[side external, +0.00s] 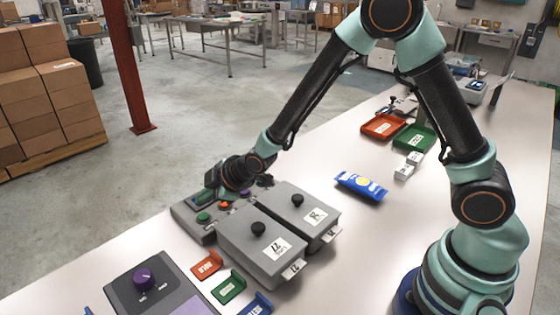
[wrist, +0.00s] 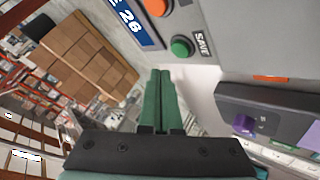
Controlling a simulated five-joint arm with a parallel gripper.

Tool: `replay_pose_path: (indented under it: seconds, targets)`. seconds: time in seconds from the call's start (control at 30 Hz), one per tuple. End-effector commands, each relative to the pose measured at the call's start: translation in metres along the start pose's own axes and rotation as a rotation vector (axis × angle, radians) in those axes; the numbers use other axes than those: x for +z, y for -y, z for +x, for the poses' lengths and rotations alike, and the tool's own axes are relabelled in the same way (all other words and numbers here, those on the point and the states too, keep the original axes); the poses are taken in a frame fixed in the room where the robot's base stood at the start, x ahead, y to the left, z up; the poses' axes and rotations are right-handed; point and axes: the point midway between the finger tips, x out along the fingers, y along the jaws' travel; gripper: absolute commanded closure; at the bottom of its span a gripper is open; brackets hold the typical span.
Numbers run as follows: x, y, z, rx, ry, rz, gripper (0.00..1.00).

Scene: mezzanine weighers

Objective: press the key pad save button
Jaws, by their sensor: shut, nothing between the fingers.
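The grey key pad (side external: 190,224) lies at the table's far left edge. Its green save button (side external: 203,217) is beside an orange button (side external: 224,205). In the wrist view the save button (wrist: 182,46) has a SAVE label next to it, with the orange button (wrist: 157,6) and a blue display reading 26 (wrist: 133,22) nearby. My gripper (side external: 211,184) is over the key pad area. In the wrist view its green fingers (wrist: 160,74) are together and empty, their tips just below and left of the save button. I cannot tell how high they are above the pad.
Two grey boxes with black knobs (side external: 262,245) (side external: 310,212) stand right of the pad. A purple-dial unit (side external: 150,285) and small red (side external: 206,265) and green (side external: 228,288) holders are nearer. A blue packet (side external: 360,186) lies on clear table.

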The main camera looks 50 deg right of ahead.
Motion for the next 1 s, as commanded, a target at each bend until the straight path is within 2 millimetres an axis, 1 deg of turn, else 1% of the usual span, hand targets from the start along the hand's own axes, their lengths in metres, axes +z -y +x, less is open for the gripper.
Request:
replay_pose_path:
  seconds: [0.1, 0.3, 1.0]
  targets:
    - [0.0060, 0.0051, 0.0074, -0.001, 0.001, 0.000, 1.00]
    - [0.0098, 0.0084, 0.0123, 0.000, 0.000, 0.000, 1.00]
    - [0.0098, 0.0085, 0.0124, 0.000, 0.000, 0.000, 1.00]
